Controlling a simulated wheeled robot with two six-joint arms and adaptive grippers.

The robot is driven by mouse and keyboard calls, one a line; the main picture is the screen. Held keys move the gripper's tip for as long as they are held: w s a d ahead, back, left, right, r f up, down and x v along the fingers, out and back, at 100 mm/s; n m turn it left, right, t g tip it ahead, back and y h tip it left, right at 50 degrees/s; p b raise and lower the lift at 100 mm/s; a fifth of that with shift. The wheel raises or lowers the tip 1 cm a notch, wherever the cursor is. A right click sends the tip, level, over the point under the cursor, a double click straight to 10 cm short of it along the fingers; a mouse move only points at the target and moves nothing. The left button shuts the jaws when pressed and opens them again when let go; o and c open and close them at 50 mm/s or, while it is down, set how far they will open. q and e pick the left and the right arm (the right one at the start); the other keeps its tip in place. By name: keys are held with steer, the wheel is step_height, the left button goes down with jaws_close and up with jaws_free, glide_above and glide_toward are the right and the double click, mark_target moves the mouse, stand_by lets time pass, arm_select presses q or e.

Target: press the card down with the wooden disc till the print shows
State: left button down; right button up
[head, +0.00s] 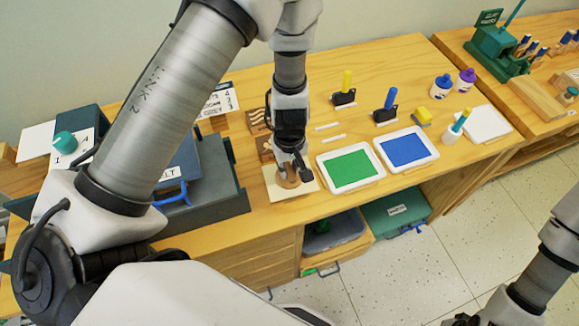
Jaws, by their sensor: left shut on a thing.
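A cream card (273,189) lies on the wooden table, near its front edge. My left gripper (292,173) points down over the card and is shut on the wooden disc (288,182). The disc is at the card's middle; I cannot tell from this angle whether it touches the card. The gripper partly hides the disc and the card's far side. No print shows on the visible part of the card. My right arm is at the lower right, but its gripper is outside the view.
Trays with green (322,183) and blue (436,154) pads stand right of the card. Carved wooden blocks (257,120) lie just behind it. A dark grey machine (222,178) stands close on the left. Black-based tools, bottles and a white tray (484,124) stand further right.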

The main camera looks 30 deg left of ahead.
arm_select(q)
step_height(320, 180, up, 7)
steer(key=p, duration=0.6)
steer(key=shift+p, duration=0.4)
